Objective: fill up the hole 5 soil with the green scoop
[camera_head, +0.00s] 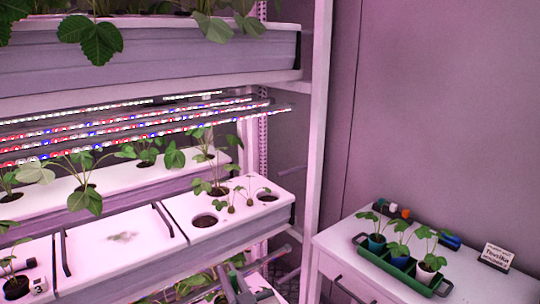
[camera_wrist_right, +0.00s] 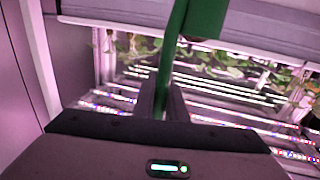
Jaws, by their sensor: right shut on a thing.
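My right gripper (camera_wrist_right: 168,104) shows in the right wrist view, its dark fingers shut on the green scoop (camera_wrist_right: 172,50). The scoop's narrow green handle runs up from the fingers, and its wider green part (camera_wrist_right: 205,18) is cut off by the top edge; I cannot tell if it holds soil. In the head view, the white rack panel has a round dark hole (camera_head: 204,220) without a plant and a smaller dark hole (camera_head: 267,197) at its right end. No number 5 is readable beside them. The left gripper is not in view.
Seedlings (camera_head: 217,188) stand around the holes. A white panel (camera_head: 95,255) with dark handles lies left of them, with a label 3 (camera_head: 39,287) further left. Light bars (camera_head: 150,130) hang above. A white table (camera_head: 340,240) at right bears a green tray (camera_head: 398,273) of potted seedlings.

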